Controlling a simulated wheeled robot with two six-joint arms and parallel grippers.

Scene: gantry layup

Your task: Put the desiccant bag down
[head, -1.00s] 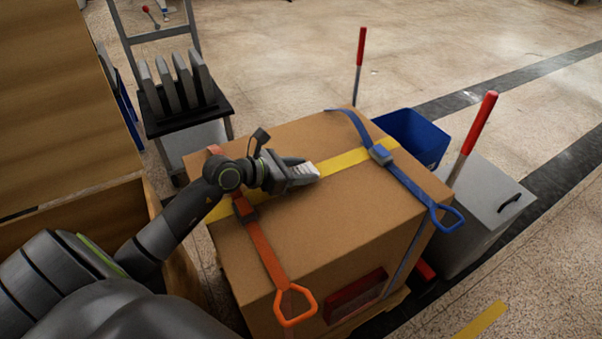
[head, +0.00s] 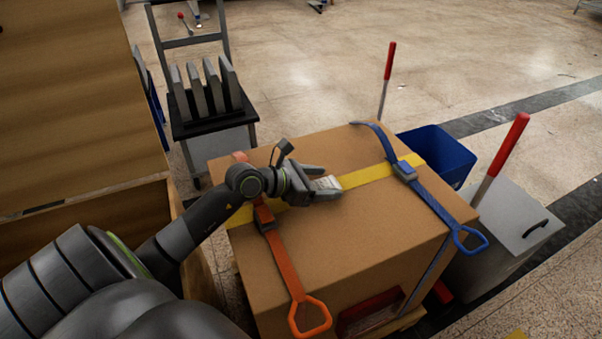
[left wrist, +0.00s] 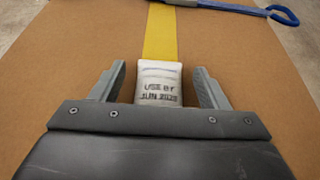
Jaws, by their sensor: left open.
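The desiccant bag (left wrist: 159,84) is a small white pouch with "USE BY JUN 2025" printed on it, as far as I can read it. In the left wrist view it lies on the cardboard box, over the yellow tape (left wrist: 160,30), between my open fingers with a gap at each side. In the head view the bag (head: 327,184) shows at the fingertips. My left gripper (left wrist: 158,85) is open around the bag, low over the box top; it also shows in the head view (head: 326,180). My right gripper is not in view.
The cardboard box (head: 360,230) carries an orange strap (head: 283,258) and a blue strap (head: 432,198). A blue bin (head: 438,152), a grey lidded box (head: 515,222) and red-handled poles stand at the right. A cart with grey plates (head: 208,92) stands behind left.

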